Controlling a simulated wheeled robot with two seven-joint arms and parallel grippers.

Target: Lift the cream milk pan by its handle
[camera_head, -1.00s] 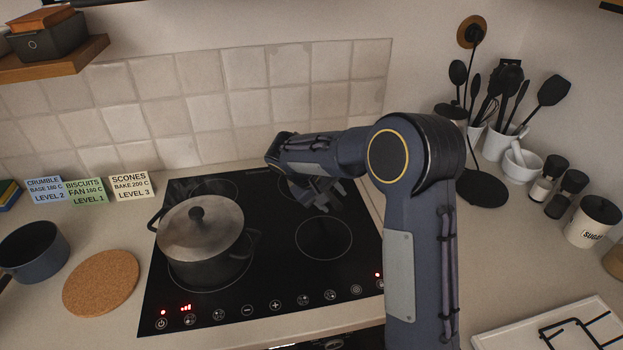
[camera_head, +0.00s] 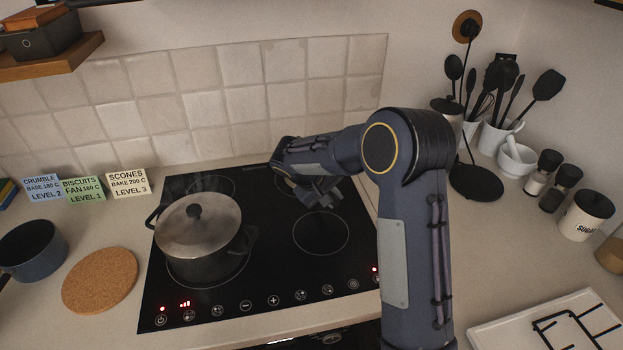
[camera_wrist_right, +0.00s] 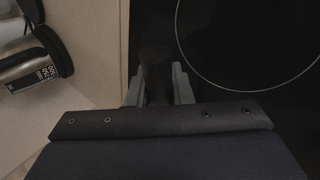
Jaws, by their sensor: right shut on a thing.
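No cream pan body shows in either view. My right gripper (camera_head: 320,195) is over the back right of the black hob (camera_head: 262,302). In the right wrist view, the two grey fingers of my right gripper (camera_wrist_right: 157,88) are shut on a dark, handle-like bar (camera_wrist_right: 155,70). What the bar belongs to is hidden. My left gripper is in neither view.
A blue-grey pan (camera_head: 33,250) and a round cork mat (camera_head: 100,280) are at the left. Jars (camera_head: 586,215) and utensil pots (camera_head: 497,135) stand at the right. The front right ring is clear.

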